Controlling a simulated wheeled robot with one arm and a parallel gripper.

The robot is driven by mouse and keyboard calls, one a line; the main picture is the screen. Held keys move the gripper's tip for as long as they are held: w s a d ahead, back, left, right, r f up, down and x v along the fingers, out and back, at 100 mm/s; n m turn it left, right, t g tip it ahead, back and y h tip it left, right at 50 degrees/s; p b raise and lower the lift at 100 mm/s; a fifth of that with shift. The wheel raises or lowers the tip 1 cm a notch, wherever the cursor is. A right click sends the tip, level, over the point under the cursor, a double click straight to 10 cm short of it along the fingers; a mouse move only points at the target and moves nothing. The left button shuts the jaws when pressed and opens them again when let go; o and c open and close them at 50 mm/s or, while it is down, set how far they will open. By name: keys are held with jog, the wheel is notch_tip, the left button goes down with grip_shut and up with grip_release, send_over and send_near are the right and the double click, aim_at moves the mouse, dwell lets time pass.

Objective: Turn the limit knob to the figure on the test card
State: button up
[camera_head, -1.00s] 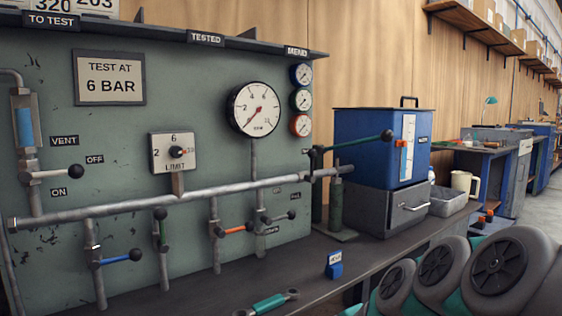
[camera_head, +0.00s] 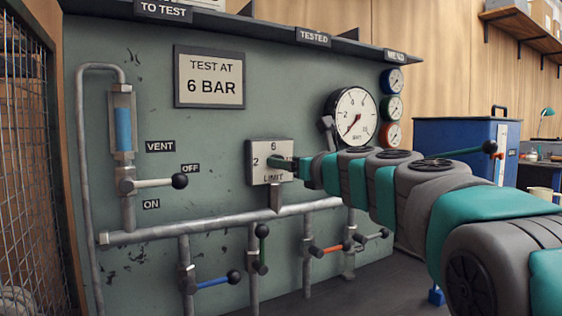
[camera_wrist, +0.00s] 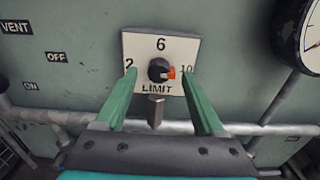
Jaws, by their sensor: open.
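The limit knob (camera_wrist: 158,70) is a black round knob with an orange pointer, on a white plate (camera_wrist: 140,45) marked 2, 6 and 10. Its pointer faces right, toward the 10. The test card (camera_head: 209,77) reads "TEST AT 6 BAR" on the green panel, up and left of the plate. My gripper (camera_wrist: 160,85) is open, its green fingers on either side of the knob in the wrist view, with nothing between them held. In the head view my gripper (camera_head: 285,163) covers the knob and the plate's right part. I cannot tell the remaining distance to the knob.
A pressure gauge (camera_head: 355,115) is right of the plate, its needle pointing low left. A grey pipe (camera_head: 225,223) runs below, with several levers, including blue (camera_head: 213,283) and orange (camera_head: 326,251) ones. The vent lever (camera_head: 155,183) sticks out at left. A wire mesh (camera_head: 30,170) stands at far left.

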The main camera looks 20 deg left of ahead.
jog(key=shift+x, duration=1.65)
jog(key=shift+s, duration=0.1)
grip_shut()
